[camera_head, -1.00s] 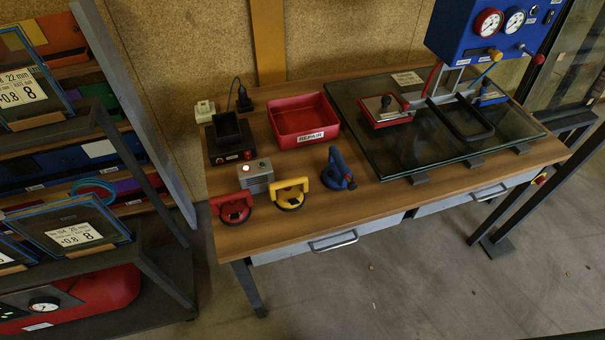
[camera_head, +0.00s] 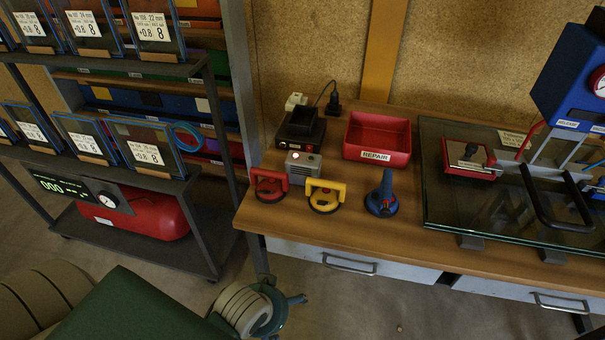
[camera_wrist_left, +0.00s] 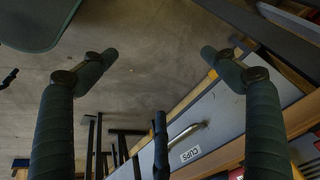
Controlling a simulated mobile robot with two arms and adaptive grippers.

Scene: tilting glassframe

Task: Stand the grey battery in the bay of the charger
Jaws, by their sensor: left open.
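A small grey block (camera_head: 302,165) with a light on top stands on the workbench, between the red and yellow handled tools and the charger; it looks like the grey battery. The black charger (camera_head: 301,130) with its raised bay stands right behind it. I cannot see into the bay clearly. My left gripper (camera_head: 292,299) is low in front of the bench's left front corner, apart from block and charger. In the left wrist view the left gripper (camera_wrist_left: 160,58) is open and empty, its two fingers wide apart over floor and drawer fronts. My right gripper is not in view.
The red REPAIR bin (camera_head: 377,138) stands right of the charger. A red handled tool (camera_head: 268,187), a yellow one (camera_head: 324,196) and a blue one (camera_head: 382,195) line the bench front. A glass pane (camera_head: 480,215) lies right. A shelf rack (camera_head: 215,150) stands left.

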